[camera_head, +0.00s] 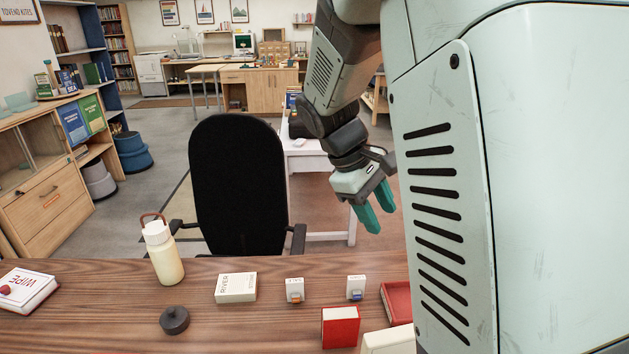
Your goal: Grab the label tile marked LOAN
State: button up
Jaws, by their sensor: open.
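Two small white label tiles stand on the wooden desk: one with an orange part at its base (295,287) and, to its right, one with a blue part at its base (356,284). Their dark lettering is too small to read, so I cannot tell which is marked LOAN. My gripper (380,215) has teal fingers, points down and is open with nothing between them. In the picture it is above and slightly right of the blue-based tile, apart from it.
On the desk (225,325) are a WIPE box (27,291), a cream bottle (163,252), a dark round object (174,320), a RIVER box (236,287), a red box (340,327) and a red object (397,302). A black chair (238,185) stands behind.

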jog(key=w+f+n+h, duration=0.4)
jog(key=w+f, duration=0.2)
jog(key=f, duration=0.4)
jog(key=n+h, duration=0.4)
jog(key=n, duration=0.2)
send_over(353, 278)
jog(key=shift+t, duration=0.3)
notch_tip(353, 278, down, 12)
jog(key=shift+w+a+r, duration=0.1)
notch_tip(353, 278, down, 4)
jog(key=shift+r, duration=0.15)
notch_tip(353, 278, down, 4)
jog(key=shift+r, duration=0.15)
jog(key=shift+r+x, duration=0.2)
jog(key=shift+x, duration=1.25)
jog(key=shift+c, duration=0.5)
grip_shut()
